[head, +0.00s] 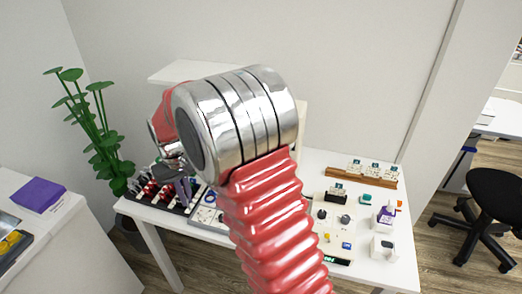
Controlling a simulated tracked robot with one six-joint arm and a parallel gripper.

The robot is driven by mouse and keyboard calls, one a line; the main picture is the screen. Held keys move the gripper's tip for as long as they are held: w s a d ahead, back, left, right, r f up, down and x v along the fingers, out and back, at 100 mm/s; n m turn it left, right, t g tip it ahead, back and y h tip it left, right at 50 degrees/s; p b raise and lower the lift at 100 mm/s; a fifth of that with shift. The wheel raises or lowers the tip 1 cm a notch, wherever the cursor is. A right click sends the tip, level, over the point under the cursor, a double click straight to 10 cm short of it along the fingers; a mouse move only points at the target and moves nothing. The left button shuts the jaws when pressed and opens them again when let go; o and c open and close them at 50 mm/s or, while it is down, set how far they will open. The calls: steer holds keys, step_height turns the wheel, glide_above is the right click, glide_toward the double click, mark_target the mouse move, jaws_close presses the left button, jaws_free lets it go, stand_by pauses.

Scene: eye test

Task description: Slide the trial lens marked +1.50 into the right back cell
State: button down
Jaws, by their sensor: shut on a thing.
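My gripper (180,182) is at the left, low over the back left part of the white table. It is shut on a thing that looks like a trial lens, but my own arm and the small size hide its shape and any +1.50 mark. A black rack (176,207) with several red and dark lens-like pieces lies just under and beside the gripper. A grey tray (205,224) with pale round pieces lies to its right, partly behind my arm. I cannot tell which cell is the right back one.
My red arm covers the table's middle. A wooden rack (352,178) with white cards stands at the back right. A plant (98,125) rises behind the table's left end.

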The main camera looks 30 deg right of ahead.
steer(key=shift+d, duration=0.3)
